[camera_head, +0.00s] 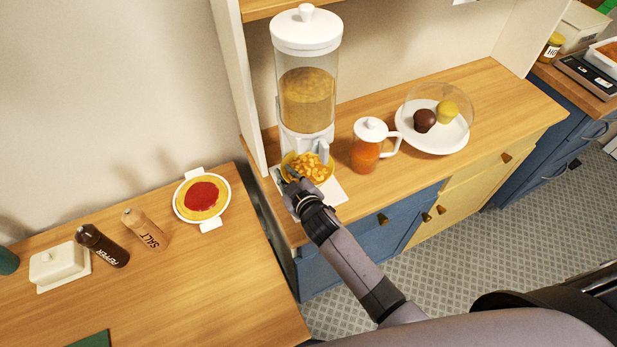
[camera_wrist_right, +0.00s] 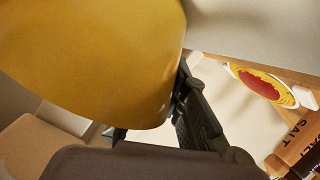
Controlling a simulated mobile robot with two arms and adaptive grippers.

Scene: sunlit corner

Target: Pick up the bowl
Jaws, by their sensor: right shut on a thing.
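The yellow bowl (camera_head: 323,175) holds orange-yellow cereal pieces. In the head view it is under the spout of a cereal dispenser (camera_head: 306,90), at the left end of the wooden counter. My right gripper (camera_head: 288,178) is shut on the bowl's left side. In the right wrist view the bowl (camera_wrist_right: 100,60) fills the upper left, against a dark finger of my right gripper (camera_wrist_right: 175,115). Whether the bowl touches the surface under it is hidden. My left gripper is not in view.
A jug of orange drink (camera_head: 366,150) stands right of the bowl, before a domed plate of muffins (camera_head: 434,142). On the left table are a plate with red-topped food (camera_head: 202,197), a salt mill (camera_head: 145,230), a pepper mill (camera_head: 103,246) and a butter dish (camera_head: 60,265).

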